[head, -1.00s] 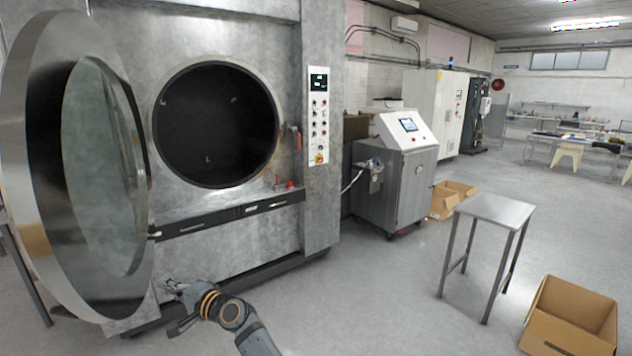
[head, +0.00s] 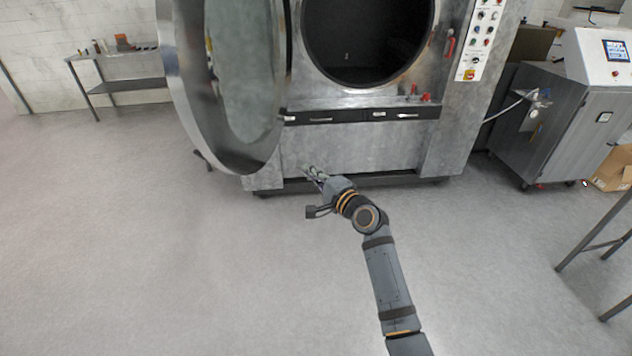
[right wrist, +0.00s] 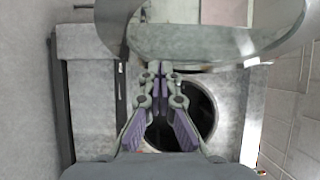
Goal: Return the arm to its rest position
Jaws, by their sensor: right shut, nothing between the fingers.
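My right arm reaches up from the bottom of the head view, with its elbow bent over the floor. My right gripper (head: 312,174) is at its end, in front of the lower panel of the washer (head: 375,142) and below the open round door (head: 182,85). The gripper is shut and empty. The right wrist view also shows the gripper (right wrist: 160,68), with the door (right wrist: 190,42) and the dark round opening (right wrist: 207,112) behind it. My left gripper is in neither view.
A steel control cabinet (head: 553,130) stands right of the washer, with a cardboard box (head: 612,168) beside it. A metal table (head: 610,240) is at the right edge. A shelf table (head: 125,86) stands at the back left. The floor at left is clear.

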